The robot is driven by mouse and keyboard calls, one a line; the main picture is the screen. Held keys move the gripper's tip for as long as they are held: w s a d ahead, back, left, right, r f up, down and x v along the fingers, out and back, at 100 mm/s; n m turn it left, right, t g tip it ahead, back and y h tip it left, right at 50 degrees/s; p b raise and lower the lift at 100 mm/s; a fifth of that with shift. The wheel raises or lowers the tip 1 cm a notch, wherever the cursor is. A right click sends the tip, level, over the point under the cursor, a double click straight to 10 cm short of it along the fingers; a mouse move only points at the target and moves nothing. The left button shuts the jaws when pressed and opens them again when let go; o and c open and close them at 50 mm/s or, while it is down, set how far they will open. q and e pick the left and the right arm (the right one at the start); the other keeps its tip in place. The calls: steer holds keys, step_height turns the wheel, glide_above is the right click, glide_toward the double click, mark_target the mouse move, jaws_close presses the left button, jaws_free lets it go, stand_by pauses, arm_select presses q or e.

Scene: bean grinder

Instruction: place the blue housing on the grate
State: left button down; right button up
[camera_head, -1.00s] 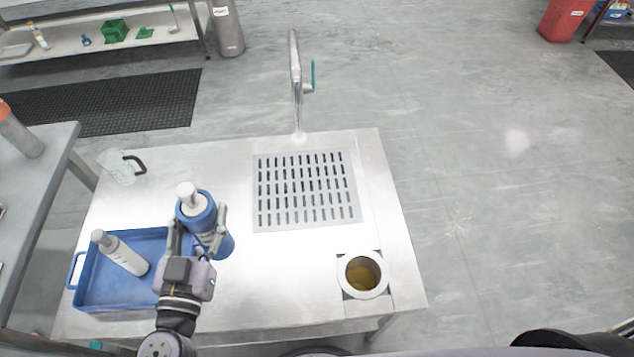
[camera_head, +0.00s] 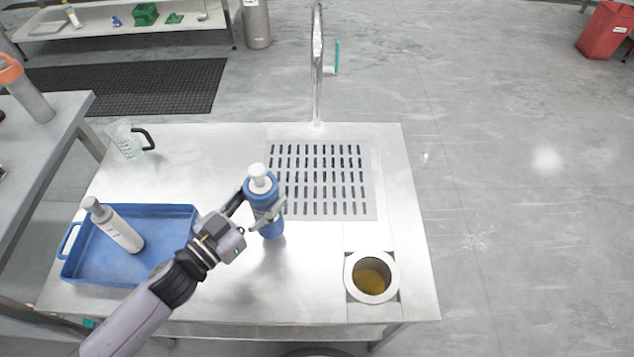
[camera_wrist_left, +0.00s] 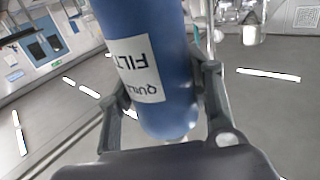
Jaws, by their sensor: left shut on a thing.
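The blue housing (camera_head: 272,228) is a blue cylinder with a white top. It is held close to the front left corner of the grate (camera_head: 320,209), a grey slotted plate set in the metal table. My left gripper (camera_head: 262,212) is shut on the housing. In the left wrist view the housing (camera_wrist_left: 155,75) fills the middle, with a white label, between the two fingers (camera_wrist_left: 165,110). I cannot tell how high its bottom is above the table. My right gripper is not in view.
A blue tray (camera_head: 180,210) with a white bottle (camera_head: 118,228) stands at the left. A clear jug (camera_head: 126,140) is at the back left. A faucet (camera_head: 317,75) rises behind the grate. A round opening (camera_head: 371,278) is at the front right.

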arm_select(q)
steer(key=w+a+m+g+h+b, duration=0.1)
steer(key=w+a+b, duration=0.15)
steer(key=w, duration=0.25)
steer(key=f+p+x, duration=0.1)
steer(key=f+x, duration=0.2)
steer(key=x, duration=1.4)
steer(key=shift+d+f, duration=0.2)
steer(key=shift+d, duration=0.4)
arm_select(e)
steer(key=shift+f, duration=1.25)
arm_select(q)
steer(key=shift+s, duration=0.1)
steer(key=c, duration=0.8)
jaws_free()
steer(key=shift+f, duration=0.2)
steer(key=shift+r, duration=0.1)
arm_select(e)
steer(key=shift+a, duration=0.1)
